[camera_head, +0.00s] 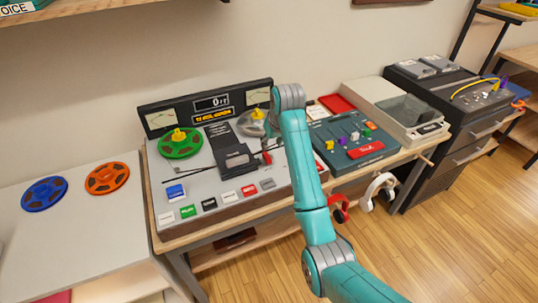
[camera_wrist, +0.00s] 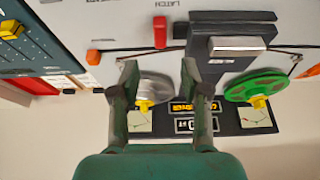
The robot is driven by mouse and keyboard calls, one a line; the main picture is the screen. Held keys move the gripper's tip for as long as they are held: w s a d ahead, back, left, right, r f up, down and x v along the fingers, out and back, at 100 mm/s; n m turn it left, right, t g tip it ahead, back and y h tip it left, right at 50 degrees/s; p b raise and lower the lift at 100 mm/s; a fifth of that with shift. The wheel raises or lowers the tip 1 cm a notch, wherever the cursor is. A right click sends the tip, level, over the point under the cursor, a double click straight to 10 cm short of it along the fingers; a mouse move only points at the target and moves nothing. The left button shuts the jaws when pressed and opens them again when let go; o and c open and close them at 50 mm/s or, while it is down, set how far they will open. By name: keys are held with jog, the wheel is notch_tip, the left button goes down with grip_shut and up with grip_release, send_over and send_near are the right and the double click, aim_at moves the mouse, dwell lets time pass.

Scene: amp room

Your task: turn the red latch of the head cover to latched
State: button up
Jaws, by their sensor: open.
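The red latch (camera_wrist: 160,31) is a small upright-looking bar in the wrist view, beside the head cover and close to the printed word LATCH. It shows as a small red piece in the head view (camera_head: 267,158). The dark head cover (camera_wrist: 232,30) has a pale front block and lies to the right of the latch in the wrist view; it also shows in the head view (camera_head: 236,160). My gripper (camera_wrist: 160,65) is open and empty, over the deck near the silver reel. The latch lies beyond its fingertips, apart from them. My arm partly hides this area in the head view.
A green reel (camera_head: 180,143) and a silver reel (camera_wrist: 155,88) sit on the deck, with the meter panel (camera_head: 212,105) behind. Coloured buttons (camera_head: 209,204) line the deck's front. A mixer (camera_head: 352,140) stands to the right. Loose reels (camera_head: 107,178) lie at left.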

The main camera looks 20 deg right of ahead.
aim_at(267, 156)
jog(key=x, duration=0.9)
jog(key=shift+w+f, duration=0.15)
jog(key=shift+f, duration=0.2)
jog(key=shift+c, duration=0.3)
grip_shut()
